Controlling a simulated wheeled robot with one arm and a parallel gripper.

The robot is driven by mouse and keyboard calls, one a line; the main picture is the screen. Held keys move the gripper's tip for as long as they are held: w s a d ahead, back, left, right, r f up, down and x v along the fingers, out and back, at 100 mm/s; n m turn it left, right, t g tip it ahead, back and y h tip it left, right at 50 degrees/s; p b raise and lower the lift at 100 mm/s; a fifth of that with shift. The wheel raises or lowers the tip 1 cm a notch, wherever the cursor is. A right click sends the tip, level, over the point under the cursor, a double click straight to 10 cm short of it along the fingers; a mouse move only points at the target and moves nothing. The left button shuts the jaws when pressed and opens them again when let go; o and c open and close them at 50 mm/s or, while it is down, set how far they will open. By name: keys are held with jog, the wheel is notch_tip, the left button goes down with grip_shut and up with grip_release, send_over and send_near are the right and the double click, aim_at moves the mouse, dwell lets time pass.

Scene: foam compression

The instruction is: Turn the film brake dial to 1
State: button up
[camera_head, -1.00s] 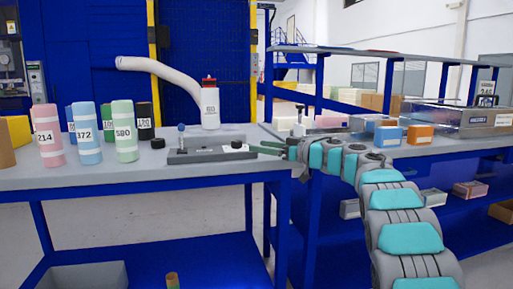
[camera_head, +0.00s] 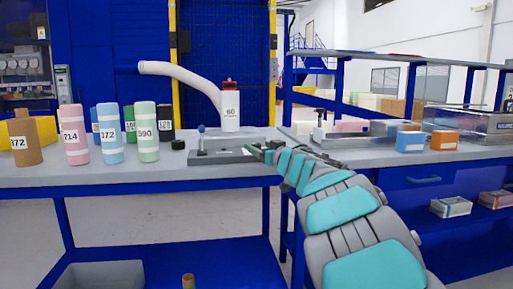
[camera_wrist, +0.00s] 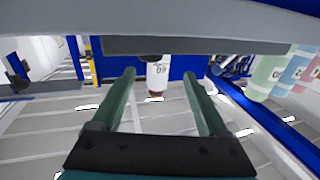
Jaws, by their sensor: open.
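A low dark grey panel (camera_head: 215,157) lies on the workbench, with a blue-tipped lever (camera_head: 201,140) at its left end. My gripper (camera_head: 252,148) is at the panel's right end and covers the dial there in the head view. In the wrist view, which is upside down, my gripper (camera_wrist: 162,83) is open with two green fingers apart. A black knob, likely the dial (camera_wrist: 152,57), shows between and beyond the fingertips, against the panel's edge (camera_wrist: 200,45). The fingers do not appear to touch it. Its setting cannot be read.
Several numbered coloured bottles, such as the pink one (camera_head: 73,135), stand left on the bench (camera_head: 120,176). A small black cylinder (camera_head: 178,144) sits left of the panel. A white bottle with a red cap (camera_head: 230,112) stands behind it. Blue and orange boxes (camera_head: 410,141) are on the right bench.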

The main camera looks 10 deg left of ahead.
aim_at(258, 146)
jog(key=shift+s+d+f+m+t+h, duration=0.2)
jog(key=shift+s+d+m+t+h, duration=0.1)
jog(key=shift+d+h, duration=0.1)
jog(key=shift+d+f+m+h, duration=0.25)
jog(key=shift+m+h, duration=0.05)
jog(key=shift+h, duration=0.2)
jog(key=shift+p+x, duration=0.8)
jog(key=shift+x, duration=3)
jog(key=shift+a, duration=0.1)
jog(key=shift+c, duration=0.4)
grip_shut()
